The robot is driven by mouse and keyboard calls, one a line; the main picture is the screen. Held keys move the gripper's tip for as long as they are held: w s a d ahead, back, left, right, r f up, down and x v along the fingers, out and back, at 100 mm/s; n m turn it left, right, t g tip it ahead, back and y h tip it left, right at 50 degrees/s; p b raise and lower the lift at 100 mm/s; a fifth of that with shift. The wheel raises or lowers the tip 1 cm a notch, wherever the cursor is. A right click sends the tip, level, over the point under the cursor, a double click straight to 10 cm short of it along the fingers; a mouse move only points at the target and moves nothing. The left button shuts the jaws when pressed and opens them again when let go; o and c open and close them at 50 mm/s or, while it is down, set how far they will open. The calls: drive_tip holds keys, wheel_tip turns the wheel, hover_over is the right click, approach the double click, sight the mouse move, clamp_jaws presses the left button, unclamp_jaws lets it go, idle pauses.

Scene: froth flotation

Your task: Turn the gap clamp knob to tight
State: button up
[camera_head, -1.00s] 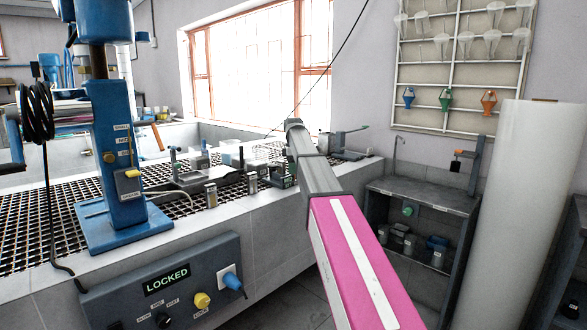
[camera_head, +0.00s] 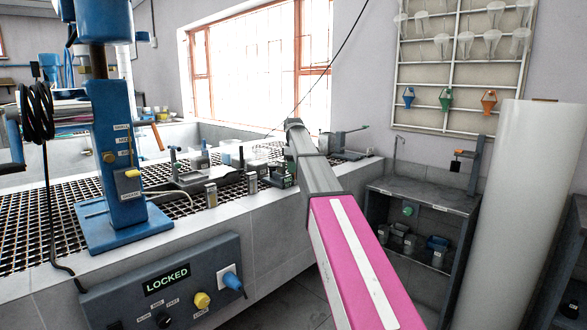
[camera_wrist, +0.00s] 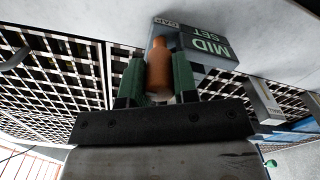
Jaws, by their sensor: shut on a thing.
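The gap clamp knob (camera_wrist: 159,62) is an orange-brown upright piece in the wrist view. My gripper (camera_wrist: 157,82) has its two green fingers on either side of it, shut on it. Behind the knob is the clamp's grey block (camera_wrist: 205,68), with a dark display that reads "MID SET" and a small "GAP" label. In the head view the small dark clamp device (camera_head: 281,179) sits near the bench edge, at the end of my arm. The knob and my fingertips are too small and covered to make out there.
A black grating (camera_head: 35,235) covers the bench top. Small metal cylinders (camera_head: 211,195) stand left of the clamp. A blue stand (camera_head: 118,170) is farther left. The front panel (camera_head: 165,285) shows "LOCKED". A dark shelf unit (camera_head: 415,225) stands right of my arm.

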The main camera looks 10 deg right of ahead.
drive_tip(key=o, duration=0.9)
drive_tip(key=shift+r, duration=0.1)
wheel_tip(320, 180, up, 11)
drive_tip(key=shift+f, duration=0.15)
